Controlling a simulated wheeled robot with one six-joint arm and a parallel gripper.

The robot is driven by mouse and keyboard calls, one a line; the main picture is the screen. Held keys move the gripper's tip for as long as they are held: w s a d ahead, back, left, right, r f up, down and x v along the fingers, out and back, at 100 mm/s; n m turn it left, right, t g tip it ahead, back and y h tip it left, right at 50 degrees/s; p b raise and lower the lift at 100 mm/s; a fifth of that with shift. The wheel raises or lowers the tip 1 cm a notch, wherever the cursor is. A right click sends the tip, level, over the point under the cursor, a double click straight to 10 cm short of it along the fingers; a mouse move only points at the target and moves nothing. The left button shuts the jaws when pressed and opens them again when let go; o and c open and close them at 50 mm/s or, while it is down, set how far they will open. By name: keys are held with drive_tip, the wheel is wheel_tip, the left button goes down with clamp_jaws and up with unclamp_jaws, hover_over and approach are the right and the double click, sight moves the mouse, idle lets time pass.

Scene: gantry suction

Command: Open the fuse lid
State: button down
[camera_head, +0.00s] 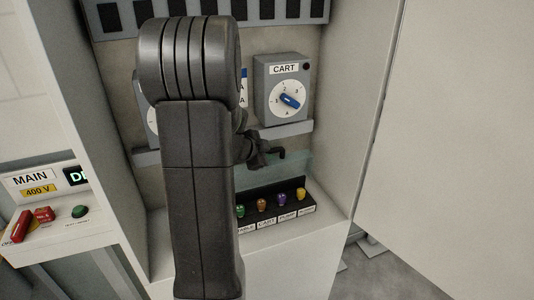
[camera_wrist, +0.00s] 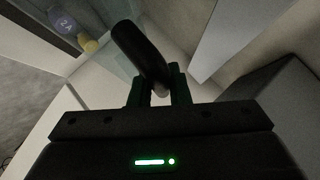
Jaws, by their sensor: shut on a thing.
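The fuse lid (camera_head: 297,168) is a clear, faintly green pane in the cabinet, seen in the head view just above and behind the row of fuses. My gripper (camera_head: 264,151) is in front of it, partly hidden by my own dark arm. In the wrist view my gripper (camera_wrist: 160,92) is shut on a black rounded handle (camera_wrist: 140,48), which slants up and left from the fingers. The handle appears to be the lid's; where it joins the pane is hard to see. The fuses, green, brown, purple (camera_head: 281,200) and yellow (camera_head: 300,194), stand in a black labelled holder.
A grey CART switch box (camera_head: 282,68) with a blue knob sits above the lid on a small ledge. Another dial is mostly hidden behind my arm. The cabinet's right side wall (camera_head: 355,110) stands close. A MAIN 400 V panel (camera_head: 38,182) is at lower left.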

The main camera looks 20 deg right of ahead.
drive_tip(key=shift+r, duration=0.1)
drive_tip(key=c, duration=1.4)
unclamp_jaws()
drive_tip(key=shift+o, duration=0.2)
drive_tip(key=shift+s, duration=0.1)
drive_tip(key=shift+s, duration=0.1)
drive_tip(key=v, duration=1.4)
drive_tip(key=shift+c, duration=0.5)
